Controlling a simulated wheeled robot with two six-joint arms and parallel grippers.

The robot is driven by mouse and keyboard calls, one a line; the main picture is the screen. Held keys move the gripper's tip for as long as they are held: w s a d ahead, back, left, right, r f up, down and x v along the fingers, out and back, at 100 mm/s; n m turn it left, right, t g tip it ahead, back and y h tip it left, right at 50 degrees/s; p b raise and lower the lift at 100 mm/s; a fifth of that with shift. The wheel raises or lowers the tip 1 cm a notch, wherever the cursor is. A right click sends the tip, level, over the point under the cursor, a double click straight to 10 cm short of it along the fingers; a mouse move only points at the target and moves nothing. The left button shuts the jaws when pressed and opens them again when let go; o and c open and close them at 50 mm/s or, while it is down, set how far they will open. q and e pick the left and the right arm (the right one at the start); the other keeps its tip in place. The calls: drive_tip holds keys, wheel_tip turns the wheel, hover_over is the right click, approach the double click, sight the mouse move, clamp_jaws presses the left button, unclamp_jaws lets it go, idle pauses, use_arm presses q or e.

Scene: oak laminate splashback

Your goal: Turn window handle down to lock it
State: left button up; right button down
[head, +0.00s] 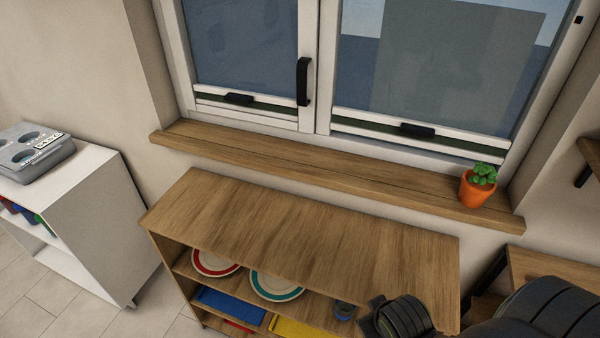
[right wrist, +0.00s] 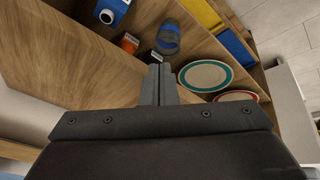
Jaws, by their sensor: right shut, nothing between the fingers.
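The window handle (head: 304,82) is a black lever on the white frame between the two panes in the head view. It stands roughly vertical. My right gripper (head: 374,303) is at the bottom right of the head view, by the right front of the wooden shelf unit and well away from the handle. In the right wrist view its fingers (right wrist: 159,84) are shut together with nothing between them. The handle is not in the right wrist view. My left gripper is in neither view.
A wooden sill (head: 330,172) runs below the window, with a potted plant (head: 477,187) at its right end. The wooden shelf unit (head: 300,222) below has a bare top and holds plates (head: 277,286) and trays. A white cabinet (head: 95,205) stands left.

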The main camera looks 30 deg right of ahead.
drive_tip(key=w+r, duration=0.1)
drive_tip(key=w, duration=0.2)
drive_tip(key=w+d+r+t+h, duration=0.1)
drive_tip(key=w, duration=0.2)
drive_tip(key=w+d+r+t, duration=0.1)
drive_tip(key=w, duration=0.2)
drive_tip(key=shift+w+r+m, duration=0.2)
drive_tip(key=shift+r+m, duration=0.1)
drive_tip(key=w+d+r+m+t+h, duration=0.25)
drive_tip(key=w+r+t+h, duration=0.25)
drive_tip(key=w+r, duration=1.4)
drive_tip(key=w+r+m+t+h, duration=0.1)
drive_tip(key=w+r+m+h, duration=0.2)
drive_tip(key=r, duration=1.5)
drive_tip(key=w+a+r+m+t+h, duration=0.1)
drive_tip(key=w+r+m+h, duration=0.2)
drive_tip(key=r, duration=1.6)
drive_tip(key=w+h, duration=0.2)
drive_tip(key=shift+w+a+t, duration=0.15)
drive_tip(key=shift+w+t, duration=0.15)
drive_tip(key=shift+t, duration=0.1)
drive_tip(key=shift+w+m+p, duration=0.1)
drive_tip(key=shift+m+p, duration=0.15)
drive_tip(key=shift+p, duration=0.05)
drive_tip(key=r+p+x, duration=0.1)
drive_tip(key=p+x, duration=0.5)
drive_tip(key=x, duration=0.4)
drive_tip(key=shift+f+p, duration=0.65)
drive_tip(key=shift+f, duration=1.9)
